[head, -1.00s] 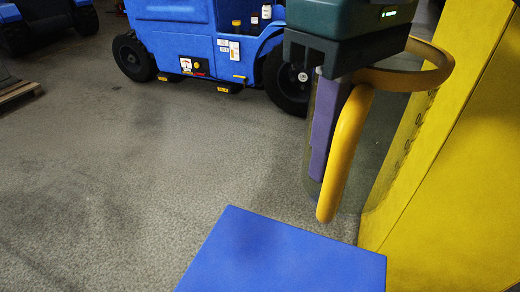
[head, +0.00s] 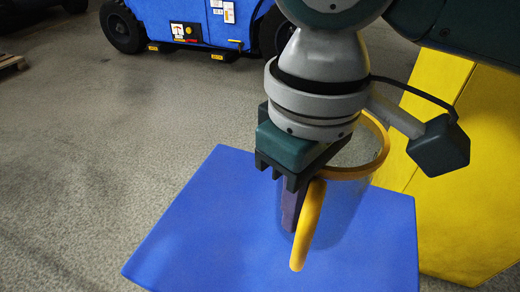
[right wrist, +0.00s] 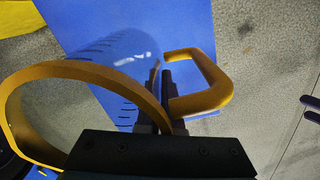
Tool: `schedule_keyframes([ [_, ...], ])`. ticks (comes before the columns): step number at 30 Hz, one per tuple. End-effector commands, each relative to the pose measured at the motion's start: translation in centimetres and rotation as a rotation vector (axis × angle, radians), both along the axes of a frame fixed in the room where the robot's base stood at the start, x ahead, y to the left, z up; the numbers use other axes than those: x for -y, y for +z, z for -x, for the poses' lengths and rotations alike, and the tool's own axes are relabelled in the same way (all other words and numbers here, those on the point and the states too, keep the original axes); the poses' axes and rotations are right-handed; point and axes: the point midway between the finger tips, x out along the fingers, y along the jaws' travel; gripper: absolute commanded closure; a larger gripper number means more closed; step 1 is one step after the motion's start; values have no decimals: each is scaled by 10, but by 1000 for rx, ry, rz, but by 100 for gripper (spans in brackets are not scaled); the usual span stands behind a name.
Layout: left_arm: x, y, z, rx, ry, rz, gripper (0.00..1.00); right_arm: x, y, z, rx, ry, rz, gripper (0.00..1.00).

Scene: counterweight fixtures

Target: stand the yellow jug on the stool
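The yellow jug has a clear body with a yellow rim (head: 376,165) and a thick yellow handle (head: 309,225). In the head view it is upright over the blue stool (head: 190,225); I cannot tell whether its base touches the top. My right gripper (head: 290,205) is shut on the jug at the handle side. In the right wrist view its fingers (right wrist: 161,85) are close together between rim and handle (right wrist: 213,80). My left gripper is out of the head view; two purple prongs that look like its fingers (right wrist: 311,108) show apart at the right wrist view's edge.
A yellow slanted panel (head: 450,220) stands close behind the stool on the right. A blue wheeled vehicle (head: 190,25) stands on the grey floor at the back. The stool's left part is bare, and the floor left of it is clear.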

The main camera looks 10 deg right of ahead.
Motion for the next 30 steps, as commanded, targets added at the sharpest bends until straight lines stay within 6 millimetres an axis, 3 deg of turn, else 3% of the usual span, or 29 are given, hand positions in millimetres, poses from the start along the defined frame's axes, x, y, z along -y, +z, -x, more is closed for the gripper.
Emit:
schedule_keyframes([
  [1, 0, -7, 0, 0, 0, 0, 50, 0, -10, 0, 0, 0, 0, 100],
  [7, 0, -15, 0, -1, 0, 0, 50, 0, -23, 0, 0, 0, 1, 100],
  [13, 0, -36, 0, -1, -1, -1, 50, 0, -56, 0, 1, -1, 1, 100],
  [25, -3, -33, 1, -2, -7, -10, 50, 0, -58, 0, -1, -1, -1, 100],
  [30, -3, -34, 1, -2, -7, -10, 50, 0, -58, 0, 1, 0, -1, 78],
])
